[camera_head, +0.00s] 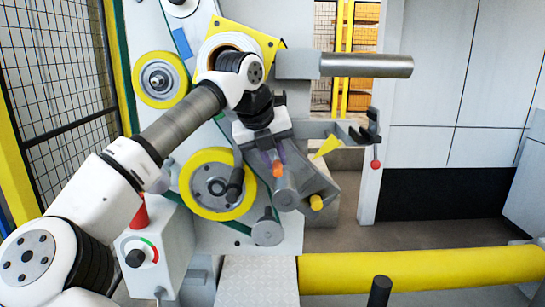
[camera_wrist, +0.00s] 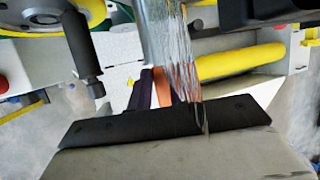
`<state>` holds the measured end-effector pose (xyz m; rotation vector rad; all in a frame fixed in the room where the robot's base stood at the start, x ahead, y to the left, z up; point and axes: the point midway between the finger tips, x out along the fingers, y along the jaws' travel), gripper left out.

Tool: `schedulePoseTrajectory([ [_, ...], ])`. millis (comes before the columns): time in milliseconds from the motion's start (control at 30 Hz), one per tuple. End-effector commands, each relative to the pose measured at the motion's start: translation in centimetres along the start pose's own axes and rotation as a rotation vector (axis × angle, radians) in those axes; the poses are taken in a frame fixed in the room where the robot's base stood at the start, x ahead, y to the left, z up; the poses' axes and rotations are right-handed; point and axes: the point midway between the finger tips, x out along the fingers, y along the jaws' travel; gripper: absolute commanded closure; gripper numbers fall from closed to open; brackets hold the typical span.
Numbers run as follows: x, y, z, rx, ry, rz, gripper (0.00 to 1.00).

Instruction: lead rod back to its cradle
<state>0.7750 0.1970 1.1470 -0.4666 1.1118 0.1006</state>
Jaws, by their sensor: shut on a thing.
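My gripper (camera_head: 273,157) is in front of the machine, below the large steel mandrel, pointing downward. Its dark purplish fingers are closed on a rod with an orange end (camera_head: 278,169), which I take to be the lead rod. In the wrist view the orange rod (camera_wrist: 162,88) shows between the fingers, with most of it hidden. A clear, shiny film strip (camera_wrist: 186,70) runs down past the fingers there. A dark fork-shaped holder (camera_head: 370,130) on a grey arm, right of my gripper, may be the cradle; I see no rod in it.
The steel mandrel (camera_head: 366,65) juts right above my gripper. A yellow rail (camera_head: 420,269) crosses the front right. A control box (camera_head: 158,250) stands front left. The space right of the fork is open.

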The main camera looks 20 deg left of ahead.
Motion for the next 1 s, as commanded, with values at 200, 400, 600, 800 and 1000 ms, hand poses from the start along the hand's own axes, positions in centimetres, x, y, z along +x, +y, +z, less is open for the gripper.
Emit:
schedulePoseTrajectory([
  [200, -0.1, -1.0, -0.2, 0.017, 0.0, -0.005, 1.0],
  [400, -0.1, -1.2, -0.3, 0.022, 0.0, -0.007, 1.0],
  [600, -0.6, -1.7, -0.1, 0.026, -0.001, -0.008, 1.0],
  [800, -1.6, -2.4, 0.3, 0.019, -0.001, -0.005, 1.0],
  [1000, -2.5, -3.1, 0.8, 0.013, 0.0, -0.004, 1.0],
])
